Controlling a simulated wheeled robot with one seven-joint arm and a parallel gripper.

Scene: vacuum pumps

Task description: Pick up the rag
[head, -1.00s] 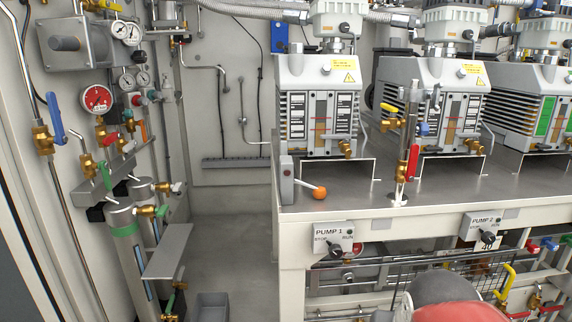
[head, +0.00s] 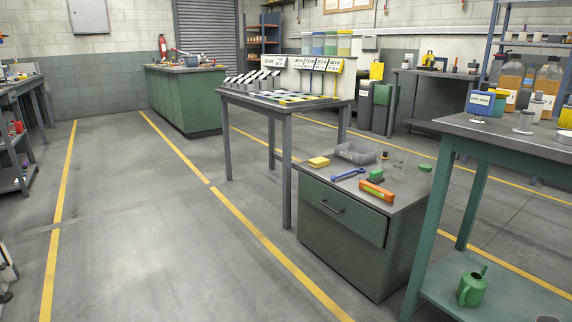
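I cannot make out a rag for certain in the head view. A small folded-looking yellow item (head: 319,161) lies on the low green cabinet (head: 341,240); it is too small to tell whether it is cloth or a sponge. My gripper does not show in the head view.
The cabinet also holds a blue wrench (head: 348,174), a grey tray (head: 357,153) and an orange level (head: 377,190). Open floor (head: 150,240) lies at left.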

